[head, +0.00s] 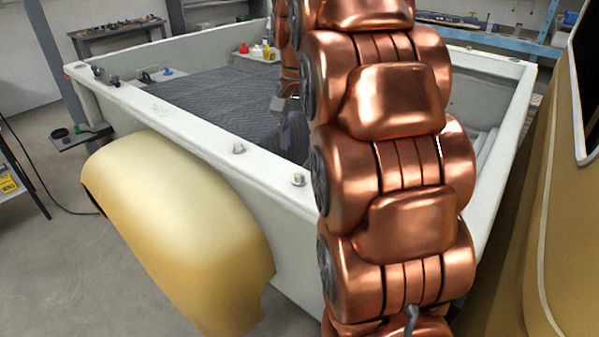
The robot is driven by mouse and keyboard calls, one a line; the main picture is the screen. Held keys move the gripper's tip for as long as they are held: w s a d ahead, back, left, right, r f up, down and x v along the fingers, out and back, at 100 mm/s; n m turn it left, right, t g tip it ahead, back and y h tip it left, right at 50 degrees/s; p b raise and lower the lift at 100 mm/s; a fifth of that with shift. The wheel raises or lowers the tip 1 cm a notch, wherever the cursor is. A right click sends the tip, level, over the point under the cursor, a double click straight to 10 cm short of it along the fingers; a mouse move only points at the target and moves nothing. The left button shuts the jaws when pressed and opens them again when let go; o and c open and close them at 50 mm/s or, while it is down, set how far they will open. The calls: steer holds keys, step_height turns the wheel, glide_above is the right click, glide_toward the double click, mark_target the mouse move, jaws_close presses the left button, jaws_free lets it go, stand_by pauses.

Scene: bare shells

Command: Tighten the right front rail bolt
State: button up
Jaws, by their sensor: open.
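The white open bed has a pale near rail (190,128) running from upper left down behind my copper arm. Two bolts stand on this rail: one left bolt (238,148) and one right bolt (298,180), close to my arm. I cannot tell from this view which is the right front rail bolt or how tight either is. My gripper (291,112) shows partly behind my arm, above the bed's interior and beyond the near rail. It is open, and no object shows in it. My arm hides the rail's right part.
A dark quilted mat (215,98) covers the bed floor. Small bottles (262,51) stand at the far wall. A tan fender (180,230) bulges out below the near rail. A tan cab panel (510,230) stands close at right. Open floor (60,270) lies at left.

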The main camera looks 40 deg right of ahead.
mark_target(299, 174)
steer(key=shift+f+p, duration=1.35)
steer(key=shift+f, duration=2.55)
jaws_close()
